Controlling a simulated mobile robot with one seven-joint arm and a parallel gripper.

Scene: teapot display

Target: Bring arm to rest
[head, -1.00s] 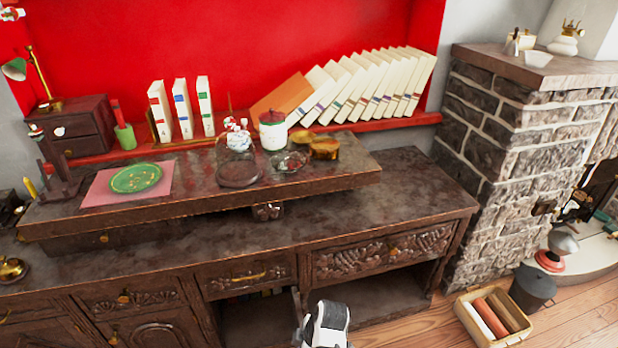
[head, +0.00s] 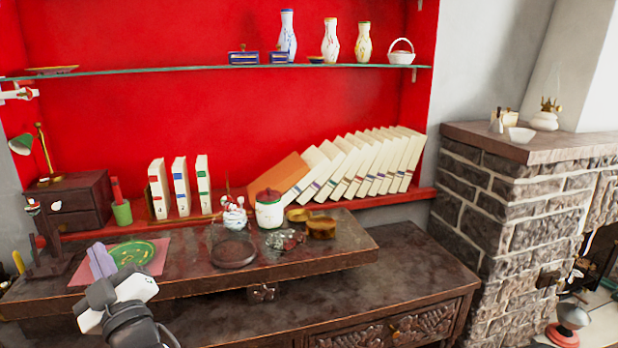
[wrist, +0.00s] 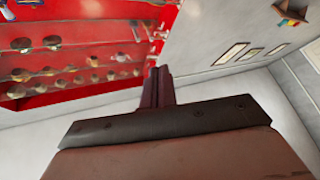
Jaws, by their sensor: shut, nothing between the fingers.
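My gripper (head: 101,260) shows at the lower left of the head view, raised in front of the dark wooden sideboard. Its purple fingers point up and are together, with nothing between them. They cover part of the round green plate (head: 132,254) on the pink mat (head: 158,266); I cannot tell the gap between them. In the wrist view the shut fingers (wrist: 157,85) point toward the room's walls and a red shelf unit.
Books (head: 350,170) lean behind. A glass shelf (head: 180,72) holds vases above. The brick fireplace (head: 520,200) stands right.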

